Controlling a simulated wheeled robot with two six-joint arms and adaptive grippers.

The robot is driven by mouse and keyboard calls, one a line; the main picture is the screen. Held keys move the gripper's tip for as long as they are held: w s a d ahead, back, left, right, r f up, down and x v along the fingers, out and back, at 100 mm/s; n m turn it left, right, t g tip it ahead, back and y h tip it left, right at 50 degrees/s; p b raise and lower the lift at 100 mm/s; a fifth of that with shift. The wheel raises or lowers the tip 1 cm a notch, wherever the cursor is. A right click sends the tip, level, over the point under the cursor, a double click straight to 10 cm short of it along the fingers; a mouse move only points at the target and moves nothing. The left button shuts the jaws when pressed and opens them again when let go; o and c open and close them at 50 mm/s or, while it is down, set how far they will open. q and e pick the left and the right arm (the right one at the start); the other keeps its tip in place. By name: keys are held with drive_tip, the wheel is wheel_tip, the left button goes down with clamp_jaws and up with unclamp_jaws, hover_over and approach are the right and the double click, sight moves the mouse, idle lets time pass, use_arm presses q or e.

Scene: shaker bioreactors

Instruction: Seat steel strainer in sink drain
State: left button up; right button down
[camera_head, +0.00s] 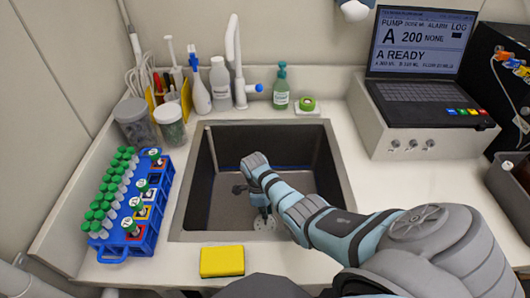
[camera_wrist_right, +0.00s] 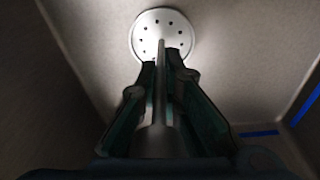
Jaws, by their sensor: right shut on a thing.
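The steel strainer is a round, pale disc with a ring of small holes and a thin upright stem. It shows in the head view (camera_head: 265,224) low in the sink, partly covered by my right arm, and in the wrist view (camera_wrist_right: 146,40). My right gripper (camera_head: 258,203) reaches down into the sink (camera_head: 197,205). In the wrist view, my right gripper (camera_wrist_right: 163,72) is shut on the strainer's stem, with the disc beyond the fingertips. The drain opening is not visible. I cannot tell whether the disc touches the sink floor. My left gripper is not in view.
A blue rack (camera_head: 150,222) of green-capped tubes stands left of the sink. A yellow sponge (camera_head: 222,261) lies at its front edge. A laptop (camera_head: 420,60) sits on a box at right.

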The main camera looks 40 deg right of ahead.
drive_tip(key=shift+f, duration=0.25)
drive_tip(key=c, duration=1.7)
unclamp_jaws()
drive_tip(key=r, duration=0.8)
drive_tip(key=w+a+r, duration=0.1)
drive_tip(key=r, duration=0.3)
drive_tip(key=shift+w, duration=0.1)
